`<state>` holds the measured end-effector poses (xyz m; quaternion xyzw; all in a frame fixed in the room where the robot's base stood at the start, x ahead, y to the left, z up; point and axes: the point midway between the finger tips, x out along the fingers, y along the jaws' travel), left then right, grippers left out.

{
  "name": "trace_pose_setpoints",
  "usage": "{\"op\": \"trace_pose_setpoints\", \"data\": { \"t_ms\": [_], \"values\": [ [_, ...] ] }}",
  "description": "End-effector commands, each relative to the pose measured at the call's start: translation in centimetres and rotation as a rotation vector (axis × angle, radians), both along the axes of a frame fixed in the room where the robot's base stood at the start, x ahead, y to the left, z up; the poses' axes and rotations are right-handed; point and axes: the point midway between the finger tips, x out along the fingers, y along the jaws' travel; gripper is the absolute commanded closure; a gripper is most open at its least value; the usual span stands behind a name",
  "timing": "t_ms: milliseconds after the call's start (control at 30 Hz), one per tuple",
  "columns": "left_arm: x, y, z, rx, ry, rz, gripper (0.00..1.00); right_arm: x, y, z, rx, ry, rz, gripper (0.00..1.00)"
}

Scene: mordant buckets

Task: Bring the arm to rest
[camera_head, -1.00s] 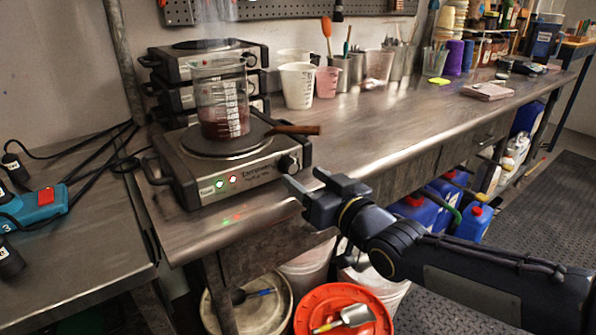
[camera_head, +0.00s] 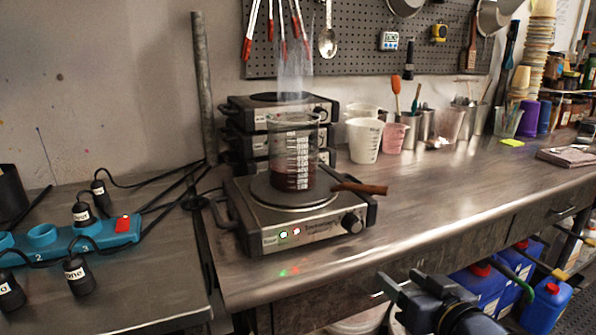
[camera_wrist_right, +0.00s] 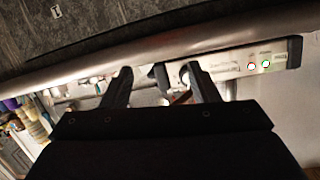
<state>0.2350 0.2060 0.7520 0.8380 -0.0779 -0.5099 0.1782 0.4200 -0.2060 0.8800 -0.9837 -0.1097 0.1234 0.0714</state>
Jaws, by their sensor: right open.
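My right gripper (camera_head: 405,285) is open and empty in front of the bench's front edge, low at the bottom of the head view. In the right wrist view its two fingers (camera_wrist_right: 160,85) stand apart with nothing held between them. The hot plate (camera_head: 300,215) stands on the steel bench, its green and red lights lit, and it also shows in the right wrist view (camera_wrist_right: 240,62). A glass beaker (camera_head: 293,155) with dark red liquid sits on the plate, with steam above it. My left gripper is not in view.
The steel bench (camera_head: 450,200) is clear right of the hot plate. White and pink jugs (camera_head: 364,140) stand behind. A blue power strip (camera_head: 85,235) with several plugs lies on the left table. Blue canisters (camera_head: 546,305) stand below the bench, near my arm.

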Motion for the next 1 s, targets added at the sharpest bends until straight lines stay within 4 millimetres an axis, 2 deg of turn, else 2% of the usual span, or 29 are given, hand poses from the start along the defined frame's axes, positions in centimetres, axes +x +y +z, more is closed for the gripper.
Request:
{"op": "trace_pose_setpoints", "data": {
  "t_ms": [33, 100, 200, 400, 567, 600, 867, 1000],
  "values": [
    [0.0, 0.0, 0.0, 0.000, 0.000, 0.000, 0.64, -1.6, -1.2, -1.7, 0.003, 0.093, -0.040, 0.45],
    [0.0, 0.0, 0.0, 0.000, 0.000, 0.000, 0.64, -4.1, -2.2, -4.3, 0.017, 0.239, -0.075, 0.45],
    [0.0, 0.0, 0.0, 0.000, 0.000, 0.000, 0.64, -7.7, -2.6, -7.3, 0.041, 0.416, -0.090, 0.45],
    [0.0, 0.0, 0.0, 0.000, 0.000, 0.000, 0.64, -14.1, -1.5, -11.1, 0.098, 0.681, -0.060, 0.45],
    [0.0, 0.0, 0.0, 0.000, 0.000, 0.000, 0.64, -18.9, 0.1, -12.9, 0.148, 0.853, -0.002, 0.45],
    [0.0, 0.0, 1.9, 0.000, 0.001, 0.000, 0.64, -18.8, 0.1, -10.9, 0.146, 0.855, 0.000, 0.45],
    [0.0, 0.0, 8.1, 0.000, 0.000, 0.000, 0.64, -18.6, 0.1, -4.8, 0.143, 0.851, -0.002, 0.45],
    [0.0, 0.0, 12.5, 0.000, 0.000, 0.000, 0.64, -18.6, 0.1, -0.3, 0.143, 0.851, -0.002, 0.45]
  ]
}}
